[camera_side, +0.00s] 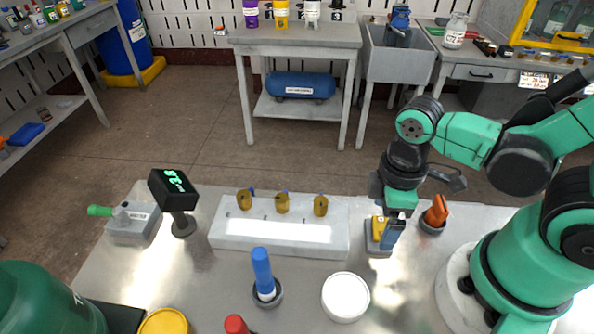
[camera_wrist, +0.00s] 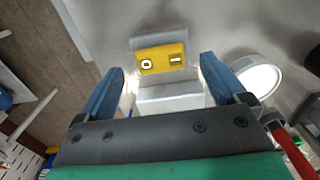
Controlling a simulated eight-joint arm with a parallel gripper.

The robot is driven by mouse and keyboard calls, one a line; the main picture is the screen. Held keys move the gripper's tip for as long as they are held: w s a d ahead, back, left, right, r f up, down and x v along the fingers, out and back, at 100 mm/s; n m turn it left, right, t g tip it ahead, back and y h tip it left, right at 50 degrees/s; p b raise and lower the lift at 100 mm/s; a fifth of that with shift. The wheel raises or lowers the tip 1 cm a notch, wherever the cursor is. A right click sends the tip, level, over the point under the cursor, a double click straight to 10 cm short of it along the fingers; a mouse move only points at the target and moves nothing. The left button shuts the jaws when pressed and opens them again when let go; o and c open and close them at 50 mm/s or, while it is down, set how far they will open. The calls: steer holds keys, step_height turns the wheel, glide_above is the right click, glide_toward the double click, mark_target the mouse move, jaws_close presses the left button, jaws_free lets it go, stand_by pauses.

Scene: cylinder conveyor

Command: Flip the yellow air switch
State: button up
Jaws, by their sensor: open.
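The yellow air switch (camera_side: 379,226) is a small yellow rocker with marks on its face, set in a grey housing on the metal table. In the wrist view the yellow rocker (camera_wrist: 160,60) shows at the top centre, with an "O" mark and a bar mark. My gripper (camera_side: 391,236) is right above and beside the switch and partly hides it in the side view. Its two blue fingers are apart, and in the wrist view my gripper (camera_wrist: 163,82) has the switch housing between and just beyond its fingers. Nothing is held. I cannot tell whether a finger touches the switch.
An orange-handled item (camera_side: 437,212) stands close right of the switch. A white round dish (camera_side: 345,297) lies in front, and a blue-handled item (camera_side: 263,272) stands left of it. A white block with brass valves (camera_side: 281,238) lies left. A display (camera_side: 172,188) stands farther left.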

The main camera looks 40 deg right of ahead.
mark_target(381, 227)
steer(key=shift+s+r, duration=0.1)
steer(key=shift+r, duration=2)
steer(key=shift+w+a+r+g+h, duration=0.25)
steer(key=shift+w+a+g+h, duration=0.2)
steer(key=shift+w+g+h, duration=0.2)
steer(key=shift+g+h, duration=0.85)
steer(key=shift+h, duration=0.1)
steer(key=shift+s+f, duration=0.2)
steer(key=shift+f, duration=2.65)
